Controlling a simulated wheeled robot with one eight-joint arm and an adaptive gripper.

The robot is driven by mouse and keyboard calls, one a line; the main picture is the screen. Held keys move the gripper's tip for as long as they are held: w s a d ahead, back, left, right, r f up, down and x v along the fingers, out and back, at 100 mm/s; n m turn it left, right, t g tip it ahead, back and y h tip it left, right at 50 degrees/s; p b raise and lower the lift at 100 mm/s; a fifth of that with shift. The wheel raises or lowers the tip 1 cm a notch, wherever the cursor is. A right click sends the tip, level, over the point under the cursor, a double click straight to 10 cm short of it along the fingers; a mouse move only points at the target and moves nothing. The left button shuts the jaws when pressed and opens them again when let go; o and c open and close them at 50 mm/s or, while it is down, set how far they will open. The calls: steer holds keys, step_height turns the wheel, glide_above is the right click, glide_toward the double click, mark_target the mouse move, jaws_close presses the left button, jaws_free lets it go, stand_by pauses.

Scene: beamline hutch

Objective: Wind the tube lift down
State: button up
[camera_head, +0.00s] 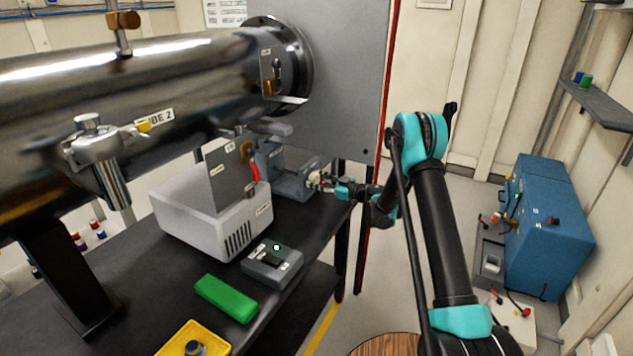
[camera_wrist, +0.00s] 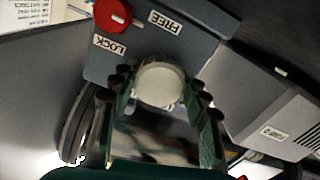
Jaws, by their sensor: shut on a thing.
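The tube lift (camera_head: 292,182) is a blue-grey unit on the dark bench, below the end of the big steel tube (camera_head: 200,75). A pale round knob (camera_wrist: 160,80) sticks out from its side. My gripper (camera_head: 322,182) reaches it from the right. In the wrist view my gripper (camera_wrist: 160,98) has its dark green fingers on both sides of the knob, shut on it. A red round lock knob (camera_wrist: 112,15) sits by the labels LOCK (camera_wrist: 110,46) and FREE (camera_wrist: 166,21); I cannot tell which it points to.
A light grey box (camera_head: 205,220) stands left of the lift. A small grey box (camera_head: 272,264), a green block (camera_head: 226,298) and a yellow tray (camera_head: 172,346) lie nearer on the bench. A blue cabinet (camera_head: 548,210) stands right, across open floor.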

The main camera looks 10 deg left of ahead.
steer(key=o, duration=1.1)
steer(key=shift+o, duration=0.2)
steer(key=shift+d, duration=0.1)
steer(key=v, duration=1.2)
